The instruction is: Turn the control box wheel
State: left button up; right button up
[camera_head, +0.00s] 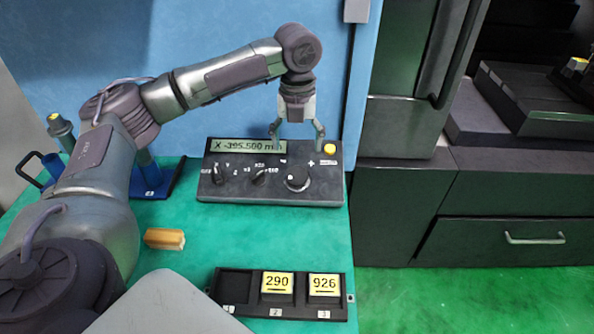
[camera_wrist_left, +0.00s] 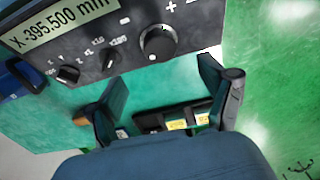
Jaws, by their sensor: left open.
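The control box (camera_head: 225,190) is a dark panel on the green table. Its display reads X -395.500 mm. The round black wheel (camera_head: 298,179) sits at its right, with two smaller knobs to the left. In the left wrist view the wheel (camera_wrist_left: 158,42) is beyond the fingers, at the upper middle. My left gripper (camera_head: 297,135) is open and empty, its fingers pointing down over the top of the box, above and apart from the wheel. It also shows in the left wrist view (camera_wrist_left: 168,92). My right gripper is not in view.
A black tray (camera_head: 237,285) with yellow blocks marked 290 and 926 lies at the table's front. A small tan-yellow block (camera_head: 165,239) lies left of centre. A blue stand (camera_head: 155,180) is at the back left. Dark machine cabinets (camera_head: 400,200) stand right of the table.

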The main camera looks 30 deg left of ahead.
aim_at(297, 174)
pick_arm(q)
notch_tip(297, 174, down, 10)
jog(key=shift+r+p, duration=0.15)
jog(key=shift+p, duration=0.15)
jog(key=shift+c, duration=0.4)
jog(key=shift+r, duration=0.1)
jog(key=c, duration=1.1)
